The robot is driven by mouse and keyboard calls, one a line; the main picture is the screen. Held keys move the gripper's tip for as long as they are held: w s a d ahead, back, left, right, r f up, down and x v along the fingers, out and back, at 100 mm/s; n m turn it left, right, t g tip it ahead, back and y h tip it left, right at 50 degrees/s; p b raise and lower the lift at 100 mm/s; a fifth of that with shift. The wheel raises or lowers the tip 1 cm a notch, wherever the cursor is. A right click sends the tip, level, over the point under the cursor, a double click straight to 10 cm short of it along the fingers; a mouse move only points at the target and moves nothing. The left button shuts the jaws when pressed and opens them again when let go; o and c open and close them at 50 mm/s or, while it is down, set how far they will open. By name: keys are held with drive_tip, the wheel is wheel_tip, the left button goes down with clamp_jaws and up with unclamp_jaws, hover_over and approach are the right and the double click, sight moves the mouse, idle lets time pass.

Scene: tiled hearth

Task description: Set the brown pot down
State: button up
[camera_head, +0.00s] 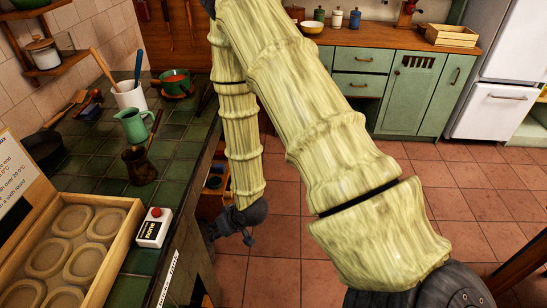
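The brown pot (139,167) is a small dark brown vessel with a thin handle rising to the right. It stands upright on the green tiled counter (88,185), near the counter's right edge. My gripper (249,239) is dark grey and hangs at the end of my pale yellow-green sleeved arm. It is to the right of the counter edge and lower in the picture, apart from the pot. Its fingers are small and partly turned away, so I cannot tell whether they are open or shut. I see nothing held in it.
Around the pot are a green jug (134,125), a white utensil crock (130,97), a red-and-green pot (175,83), a white box with a red knob (153,227) and a wooden tray of round pieces (128,212). Tiled floor (275,262) is open to the right.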

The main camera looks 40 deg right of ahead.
drive_tip(key=s+f+g+h, duration=0.1)
drive_tip(key=s+f, duration=0.3)
drive_tip(key=s, duration=0.5)
drive_tip(key=s+f+n+g+h, duration=0.1)
drive_tip(key=s+f+g, duration=0.2)
drive_tip(key=s, duration=0.6)
drive_tip(key=s+a+f+g, duration=0.1)
drive_tip(key=s+f+g, duration=0.1)
drive_tip(key=s+f, duration=0.4)
drive_tip(key=s, duration=0.3)
drive_tip(key=shift+n+h, duration=0.3)
drive_tip(key=shift+h, duration=0.1)
